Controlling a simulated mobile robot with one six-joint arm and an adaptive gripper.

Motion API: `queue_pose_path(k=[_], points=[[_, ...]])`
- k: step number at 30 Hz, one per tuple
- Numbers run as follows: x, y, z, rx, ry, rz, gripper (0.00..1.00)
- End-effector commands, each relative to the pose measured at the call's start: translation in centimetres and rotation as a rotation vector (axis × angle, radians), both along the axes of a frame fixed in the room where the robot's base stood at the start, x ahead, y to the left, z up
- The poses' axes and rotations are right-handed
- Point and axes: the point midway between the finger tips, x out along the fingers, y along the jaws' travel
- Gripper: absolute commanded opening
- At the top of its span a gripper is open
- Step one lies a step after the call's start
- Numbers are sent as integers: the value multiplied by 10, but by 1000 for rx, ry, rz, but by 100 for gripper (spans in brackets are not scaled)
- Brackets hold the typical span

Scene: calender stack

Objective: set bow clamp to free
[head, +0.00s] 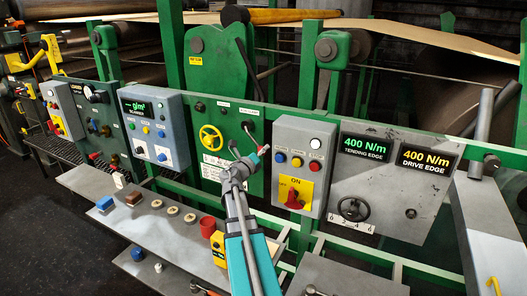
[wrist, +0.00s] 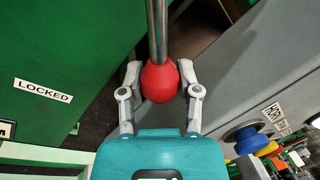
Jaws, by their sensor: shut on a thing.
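In the wrist view, a red ball-shaped knob (wrist: 160,84) sits at the end of a straight metal rod (wrist: 158,30). My gripper (wrist: 160,74) has a finger on each side of the knob and is shut on it. A white label reading LOCKED (wrist: 43,90) is on the green panel to the left of the knob. In the head view, my gripper (head: 252,160) is in front of the green panel (head: 255,186), and a bit of the red knob (head: 264,150) shows at its tips. The rod's far end is out of the wrist view, and no FREE label is readable.
A grey control box (head: 303,165) with buttons and a red switch stands close to the right of my gripper. A yellow handwheel (head: 211,138) is to the left. A grey shelf (head: 165,240) with several small parts lies below.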

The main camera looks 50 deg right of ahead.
Motion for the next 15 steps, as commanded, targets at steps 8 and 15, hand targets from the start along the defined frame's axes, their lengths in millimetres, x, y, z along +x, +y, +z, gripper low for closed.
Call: queue_pose_path(k=[8, 15], points=[[-3, -3, 1, -2, 3, -2, 56], [-6, -5, 0, 0, 1, -9, 79]])
